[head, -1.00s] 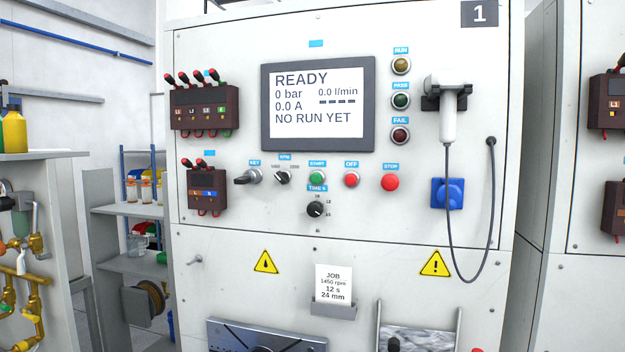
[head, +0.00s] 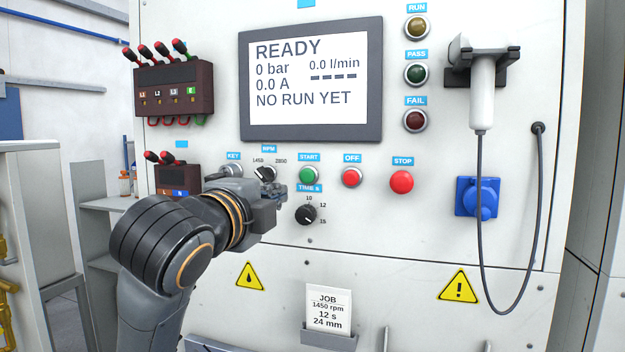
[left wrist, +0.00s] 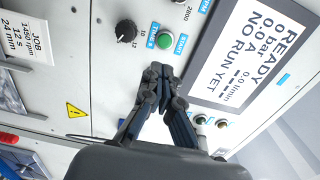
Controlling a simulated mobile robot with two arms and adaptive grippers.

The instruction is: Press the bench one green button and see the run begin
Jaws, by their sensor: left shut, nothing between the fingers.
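The green START button (head: 309,176) is on bench one's white panel, below the display (head: 310,80), which reads READY, 0 bar and 0.0 A. My left gripper (head: 280,190) is shut and empty, just left of and slightly below the button in the head view. In the left wrist view the closed fingertips (left wrist: 160,70) point at the panel beside the green button (left wrist: 165,40). The button is uncovered, and a small gap to the fingertips seems to show. The RUN lamp (head: 417,27) looks dull amber, unlit. My right gripper is not in view.
The TIME knob (head: 306,215) sits just below the button. The RPM knob (head: 265,174) is close to my gripper. The red OFF (head: 352,177) and STOP (head: 402,182) buttons are to the right. A cable (head: 481,220) hangs in a loop at the right.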

